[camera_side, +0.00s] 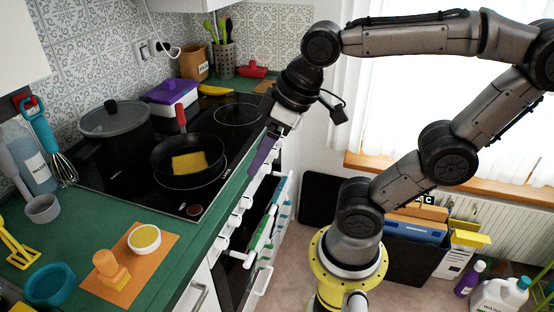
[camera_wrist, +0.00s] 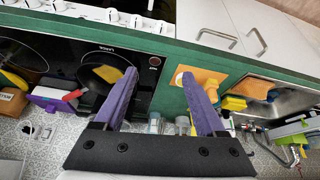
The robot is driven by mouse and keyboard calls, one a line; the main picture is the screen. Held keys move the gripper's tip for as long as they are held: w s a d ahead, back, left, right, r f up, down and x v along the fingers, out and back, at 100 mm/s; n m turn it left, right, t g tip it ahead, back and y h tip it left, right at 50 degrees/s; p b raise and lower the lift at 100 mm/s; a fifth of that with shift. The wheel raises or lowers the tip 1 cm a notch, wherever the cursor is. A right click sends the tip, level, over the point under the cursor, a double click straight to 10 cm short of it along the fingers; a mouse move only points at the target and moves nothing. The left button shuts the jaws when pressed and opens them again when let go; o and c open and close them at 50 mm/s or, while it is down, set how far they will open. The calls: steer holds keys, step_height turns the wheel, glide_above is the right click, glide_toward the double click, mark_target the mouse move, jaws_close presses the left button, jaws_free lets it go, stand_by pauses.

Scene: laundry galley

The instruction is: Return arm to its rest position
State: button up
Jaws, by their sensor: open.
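My gripper (camera_side: 258,163) hangs in front of the counter's front edge, near the stove's right side in the side view. Its purple fingers point downward. In the wrist view my gripper (camera_wrist: 160,76) shows its two purple fingers spread apart with nothing between them. My arm rises from its yellow base and bends over to the left. The gripper appears to touch no object.
A black pan (camera_side: 160,158) with a yellow piece (camera_side: 190,163) sits on the stove, beside a lidded pot (camera_side: 115,128). A purple-lidded box (camera_side: 171,93) stands behind. Bottles (camera_side: 500,294) stand on the floor right.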

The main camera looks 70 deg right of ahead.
steer(key=s+f, duration=0.1)
steer(key=s+d+f+m, duration=0.1)
steer(key=shift+s+f+m, duration=0.15)
steer(key=shift+s+m, duration=0.15)
steer(key=shift+s, duration=0.1)
steer(key=shift+o, duration=0.3)
stand_by(1.5)
